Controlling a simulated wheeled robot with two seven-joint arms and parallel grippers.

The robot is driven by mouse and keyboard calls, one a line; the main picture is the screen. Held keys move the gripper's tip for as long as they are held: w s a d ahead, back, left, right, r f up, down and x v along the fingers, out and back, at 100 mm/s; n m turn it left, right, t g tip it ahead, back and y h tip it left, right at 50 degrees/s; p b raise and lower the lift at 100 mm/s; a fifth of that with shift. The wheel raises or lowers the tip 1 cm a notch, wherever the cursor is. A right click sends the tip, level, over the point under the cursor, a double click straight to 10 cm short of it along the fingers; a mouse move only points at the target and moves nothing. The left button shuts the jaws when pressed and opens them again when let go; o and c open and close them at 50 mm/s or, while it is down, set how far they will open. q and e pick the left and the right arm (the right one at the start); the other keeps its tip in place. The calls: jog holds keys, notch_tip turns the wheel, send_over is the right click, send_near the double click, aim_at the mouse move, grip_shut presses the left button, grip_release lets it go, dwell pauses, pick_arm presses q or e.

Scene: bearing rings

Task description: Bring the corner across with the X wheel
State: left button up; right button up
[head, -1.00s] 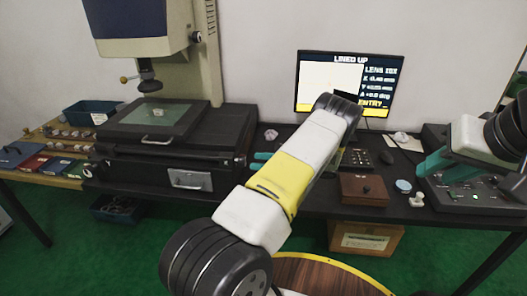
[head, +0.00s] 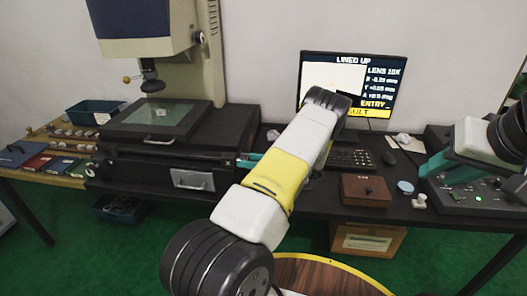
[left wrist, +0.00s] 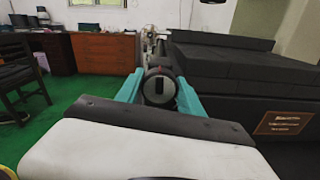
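The measuring machine's stage (head: 150,118) has a glass plate under the lens (head: 151,82). A faint pale mark shows on the glass; the part's corner is too small to make out. The monitor (head: 375,70) reads "LINED UP" above a pale picture, partly hidden by my left arm. My left gripper (head: 248,160) is beside the stage's right side. In the left wrist view its teal fingers (left wrist: 160,92) sit on both sides of a dark round wheel (left wrist: 158,86) and appear closed on it. My right gripper (head: 440,170) is over the control box (head: 480,197); its fingertips are unclear.
A keyboard (head: 352,158), mouse (head: 388,158), brown box (head: 365,190) and small pale round item (head: 405,187) lie on the dark bench. A blue bin (head: 95,112) and coloured trays stand at left. A carton (head: 367,240) is below the bench.

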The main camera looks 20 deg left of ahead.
pick_arm(q)
jog(key=shift+c, duration=0.6)
jog(key=n, duration=0.5)
jog(key=o, duration=1.4)
jog(key=shift+d, duration=0.1)
jog(key=shift+v, duration=3.85)
